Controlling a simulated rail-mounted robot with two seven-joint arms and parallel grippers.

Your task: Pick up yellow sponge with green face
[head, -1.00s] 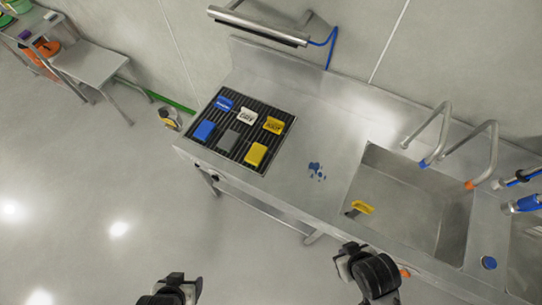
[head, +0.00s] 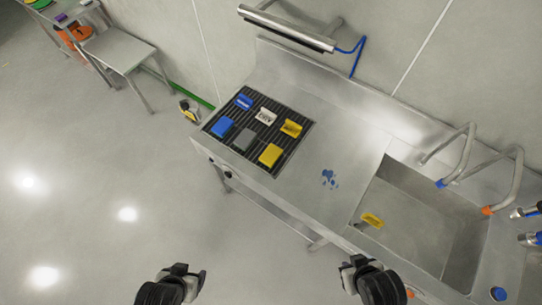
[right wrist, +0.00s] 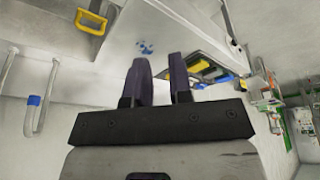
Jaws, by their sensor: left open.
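A plain yellow block (head: 271,154), which looks like the sponge, lies at the front right of the dark ribbed rack (head: 290,160) on the steel counter. I cannot see a green face on it. My left gripper (head: 196,277) is open and empty over the floor, in front of the counter and well short of the rack. My right gripper (head: 350,270) is near the counter's front edge below the sink, apart from the block. In the right wrist view its two dark fingers (right wrist: 159,80) stand apart with nothing between them.
A yellow item (head: 372,220) lies in the sink (head: 420,225). Blue spots (head: 329,178) mark the bare counter. Taps (head: 465,155) rise behind the sink.

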